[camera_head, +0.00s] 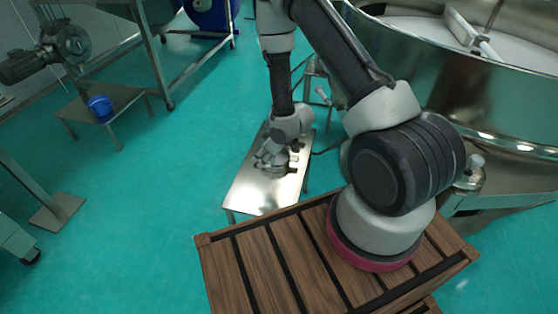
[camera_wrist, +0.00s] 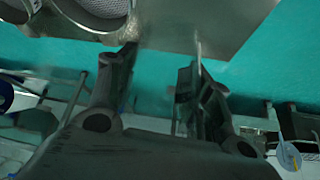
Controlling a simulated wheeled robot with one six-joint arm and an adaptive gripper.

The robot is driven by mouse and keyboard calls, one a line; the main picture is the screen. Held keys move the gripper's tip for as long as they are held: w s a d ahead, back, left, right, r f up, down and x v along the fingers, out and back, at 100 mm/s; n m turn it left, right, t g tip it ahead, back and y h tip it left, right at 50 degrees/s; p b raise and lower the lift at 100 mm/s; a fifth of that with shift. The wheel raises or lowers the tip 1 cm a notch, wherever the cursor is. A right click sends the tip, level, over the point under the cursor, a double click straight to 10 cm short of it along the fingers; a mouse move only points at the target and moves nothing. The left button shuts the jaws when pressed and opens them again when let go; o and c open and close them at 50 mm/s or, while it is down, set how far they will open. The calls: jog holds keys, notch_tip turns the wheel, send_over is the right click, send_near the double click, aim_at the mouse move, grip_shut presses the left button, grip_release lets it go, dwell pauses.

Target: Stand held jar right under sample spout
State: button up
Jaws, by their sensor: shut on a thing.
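My gripper (camera_head: 272,158) is low over a small steel table (camera_head: 252,196) in the head view. In the wrist view its two dark fingers (camera_wrist: 160,82) stand apart, closed on a clear, faint jar (camera_wrist: 162,62) that is hard to make out against the teal floor. The jar cannot be made out in the head view, where the gripper covers that spot. Whether its base touches the table cannot be told. A small pale pipe-like part (camera_head: 322,95) behind the table may be the sample spout; I cannot be sure.
The large steel sieve (camera_head: 500,95) fills the right side. A slatted wooden platform (camera_head: 262,262) is in front. A low stand (camera_head: 128,97) with a blue container (camera_head: 99,106) is at left. In the wrist view, rounded metal parts (camera_wrist: 95,22) are at upper left. Open floor lies left of the table.

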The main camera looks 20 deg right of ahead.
jog(key=shift+w+a+f+n+g+y, duration=0.1)
jog(key=shift+w+f+n+g+y, duration=0.15)
jog(key=shift+f+n, duration=0.2)
jog(key=shift+w+a+f+n+g+y, duration=0.15)
jog(key=shift+f+n+y, duration=0.15)
jog(key=shift+n, duration=0.25)
notch_tip(320, 180, down, 10)
jog(key=shift+r, duration=0.15)
jog(key=o, duration=0.7)
jog(key=shift+o, duration=0.2)
